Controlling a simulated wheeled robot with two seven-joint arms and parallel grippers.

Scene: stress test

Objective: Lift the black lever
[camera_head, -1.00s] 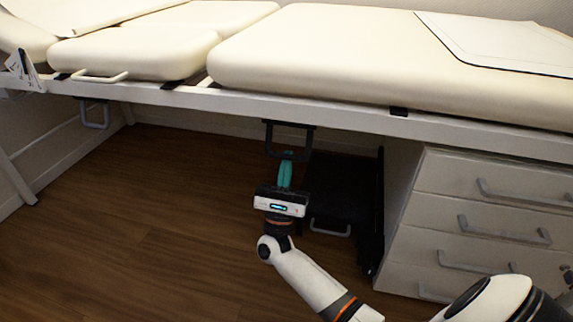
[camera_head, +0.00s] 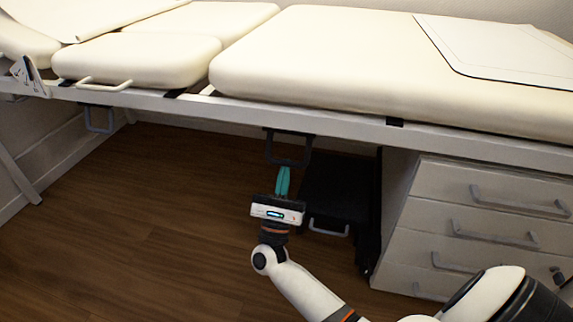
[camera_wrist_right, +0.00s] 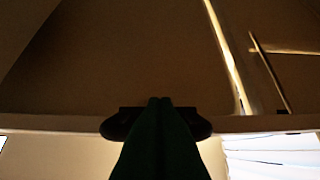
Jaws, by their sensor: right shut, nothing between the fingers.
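The black lever (camera_head: 304,150) is a dark U-shaped loop hanging under the near rail of the cream-padded couch (camera_head: 330,60). My right gripper (camera_head: 283,169) has teal fingers. They are shut with nothing between them and point at the lever's lower bar from the near side. In the head view the fingertips sit at or just below that bar; I cannot tell whether they touch it. In the right wrist view the dark fingers (camera_wrist_right: 159,101) cover the middle, with a black shape, probably the lever (camera_wrist_right: 120,125), showing on both sides. My left gripper is not in view.
A white drawer unit (camera_head: 420,225) with grey handles stands under the couch on the right. A black box-like object (camera_head: 335,190) is behind the gripper. A second grey loop (camera_head: 98,120) hangs at the left. The wooden floor (camera_head: 140,220) is clear.

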